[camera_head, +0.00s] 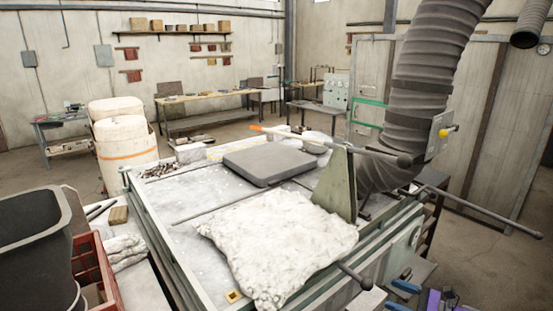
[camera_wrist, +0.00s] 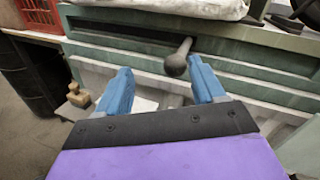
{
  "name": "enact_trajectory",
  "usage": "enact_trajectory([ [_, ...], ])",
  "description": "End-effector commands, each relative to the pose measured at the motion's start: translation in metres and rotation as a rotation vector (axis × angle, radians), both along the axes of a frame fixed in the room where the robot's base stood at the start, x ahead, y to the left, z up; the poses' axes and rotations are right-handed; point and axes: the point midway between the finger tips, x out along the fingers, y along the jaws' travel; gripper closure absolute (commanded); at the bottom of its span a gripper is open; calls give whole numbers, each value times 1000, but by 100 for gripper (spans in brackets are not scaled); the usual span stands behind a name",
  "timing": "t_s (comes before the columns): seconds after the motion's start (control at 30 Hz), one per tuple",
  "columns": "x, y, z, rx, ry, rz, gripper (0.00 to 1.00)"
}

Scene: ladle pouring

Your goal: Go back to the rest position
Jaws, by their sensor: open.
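My gripper (camera_head: 402,297) is at the bottom right of the head view, beside the near right corner of the metal worktable. Its two blue fingers and part of its purple body show there. In the wrist view my gripper (camera_wrist: 163,85) has its blue fingers spread wide, with nothing held between them. A dark rounded knob on a rod (camera_wrist: 177,65) shows between the fingertips but lies beyond them, apart from both. The knobbed rod also sticks out of the table's front in the head view (camera_head: 355,278).
The worktable (camera_head: 150,215) carries a white lumpy sheet (camera_head: 275,245), a grey slab (camera_head: 270,161) and an upright green plate (camera_head: 337,185). A long rod (camera_head: 480,210) juts out right. A large grey duct (camera_head: 425,90) hangs above. A red crate (camera_head: 95,270) and dark bin (camera_head: 35,240) stand left.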

Motion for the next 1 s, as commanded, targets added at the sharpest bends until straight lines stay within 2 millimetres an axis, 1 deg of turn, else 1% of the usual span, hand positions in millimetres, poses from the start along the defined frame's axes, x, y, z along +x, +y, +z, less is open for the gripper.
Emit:
enact_trajectory([
  [0.03,6,24,19,-13,-27,54,31],
  [0.1,8,57,39,-36,-53,128,31],
  [0.17,8,83,55,-65,-76,189,31],
  [0.2,6,102,65,-84,-90,233,31],
  [0.33,-7,156,95,-154,-141,369,31],
  [0.4,-18,184,109,-193,-165,443,31],
  [0.47,-29,205,120,-235,-190,504,31],
  [0.5,-38,219,125,-262,-204,544,31],
  [0.6,-62,250,138,-337,-240,644,31],
  [0.67,-78,268,145,-386,-265,704,31],
  [0.7,-90,278,147,-416,-278,746,31],
  [0.83,-129,305,154,-532,-326,868,31],
  [0.97,-169,323,155,-655,-372,986,31],
  [1.0,-182,327,154,-689,-384,1021,31],
])
